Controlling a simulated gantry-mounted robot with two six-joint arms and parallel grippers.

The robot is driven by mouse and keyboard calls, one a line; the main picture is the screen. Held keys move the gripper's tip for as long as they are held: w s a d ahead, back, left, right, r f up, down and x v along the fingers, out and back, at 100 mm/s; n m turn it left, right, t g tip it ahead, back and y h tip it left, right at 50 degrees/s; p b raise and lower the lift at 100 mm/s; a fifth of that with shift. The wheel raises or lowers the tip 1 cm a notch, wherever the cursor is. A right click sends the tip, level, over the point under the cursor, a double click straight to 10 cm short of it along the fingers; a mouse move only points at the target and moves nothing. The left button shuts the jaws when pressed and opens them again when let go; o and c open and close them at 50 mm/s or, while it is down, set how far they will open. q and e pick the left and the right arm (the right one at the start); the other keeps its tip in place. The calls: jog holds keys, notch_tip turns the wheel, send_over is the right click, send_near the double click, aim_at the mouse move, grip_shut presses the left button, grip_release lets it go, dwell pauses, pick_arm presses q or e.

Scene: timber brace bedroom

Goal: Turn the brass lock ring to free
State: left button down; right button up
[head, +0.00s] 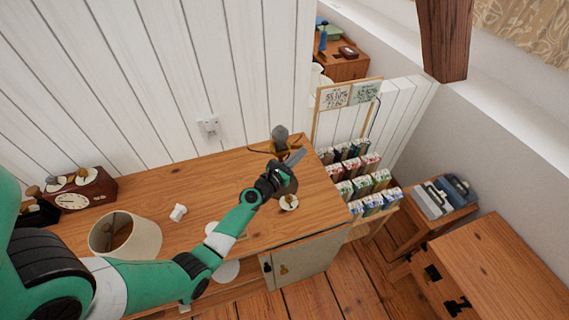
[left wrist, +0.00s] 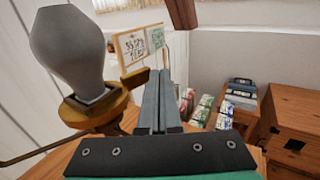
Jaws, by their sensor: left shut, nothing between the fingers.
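A grey bulb-shaped knob (head: 281,133) stands upright near the back edge of the wooden counter. A brass ring (head: 279,147) with thin arms sits around its lower part. In the left wrist view the pale knob (left wrist: 70,50) and the brass ring (left wrist: 100,113) are large, close at the left. My left gripper (head: 298,156) is shut and empty, with its fingers just right of the ring. In the left wrist view the shut fingers (left wrist: 163,85) point past the ring, and I see no contact. The gripper body hides the knob's foot. My right gripper is not in view.
On the wooden counter (head: 180,200) stand a cream lampshade-like cylinder (head: 126,236), a small white piece (head: 178,213), a wooden clock (head: 82,192) and a round white disc with brass (head: 289,203). A rack of colourful packets (head: 362,178) stands to the right.

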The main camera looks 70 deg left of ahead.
pick_arm(q)
jog(key=shift+w+a, duration=0.2)
dwell(0.3)
jog(key=shift+d, duration=0.1)
jog(key=s+d+p, duration=0.1)
jog(key=s+d, duration=0.1)
jog(key=d, duration=0.4)
jog(key=s+d+p, duration=0.2)
jog(key=d, duration=0.5)
jog(key=shift+s, duration=0.35)
